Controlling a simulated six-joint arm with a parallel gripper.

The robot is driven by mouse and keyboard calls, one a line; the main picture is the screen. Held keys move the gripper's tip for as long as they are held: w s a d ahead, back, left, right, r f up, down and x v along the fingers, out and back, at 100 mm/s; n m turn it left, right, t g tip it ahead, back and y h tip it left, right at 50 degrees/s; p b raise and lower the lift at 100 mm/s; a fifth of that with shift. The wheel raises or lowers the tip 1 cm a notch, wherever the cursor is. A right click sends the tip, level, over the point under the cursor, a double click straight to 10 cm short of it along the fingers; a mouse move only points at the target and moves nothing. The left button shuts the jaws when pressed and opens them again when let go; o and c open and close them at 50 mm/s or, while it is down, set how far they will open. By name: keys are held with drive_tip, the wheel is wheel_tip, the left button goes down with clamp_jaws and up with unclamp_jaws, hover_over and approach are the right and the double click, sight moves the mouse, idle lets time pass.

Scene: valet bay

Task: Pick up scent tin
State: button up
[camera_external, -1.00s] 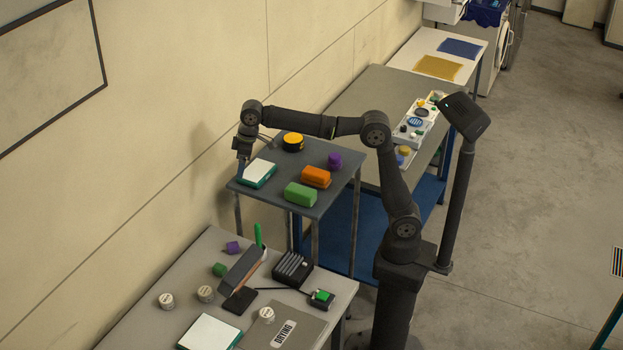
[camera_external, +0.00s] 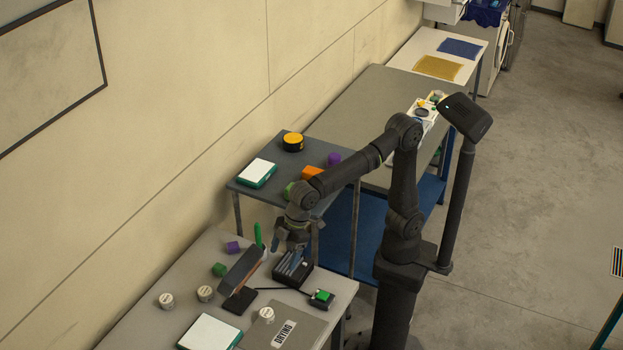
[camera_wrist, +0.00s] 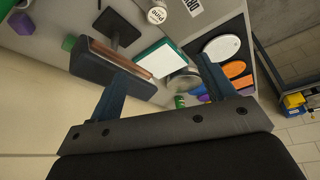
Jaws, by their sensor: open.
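Several round, pale-topped tins stand on the front table: a left tin (camera_external: 166,300), a middle tin (camera_external: 205,293) and a right tin (camera_external: 267,314). I cannot tell which is the scent tin. A silvery round object (camera_wrist: 183,80) is partly hidden behind the right finger.
A tilted dark panel on a stand (camera_external: 241,270) and a green upright object (camera_external: 258,236) are close to my gripper. A white-topped pad (camera_external: 209,333) lies at the front. Purple (camera_external: 232,247) and green (camera_external: 219,270) blocks stand near the wall.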

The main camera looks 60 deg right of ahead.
approach(267, 313)
wheel_tip(267, 313, down, 3)
drive_tip(key=shift+a+f, duration=0.1)
drive_tip(key=shift+a, duration=0.1)
drive_tip(key=shift+w+a+x, duration=0.15)
drive_tip(key=shift+x, duration=1.3)
drive_tip(key=shift+w+a+x, duration=0.1)
drive_tip(key=shift+x, duration=1.35)
drive_tip(key=shift+r, duration=0.2)
drive_tip(key=c, duration=1.1)
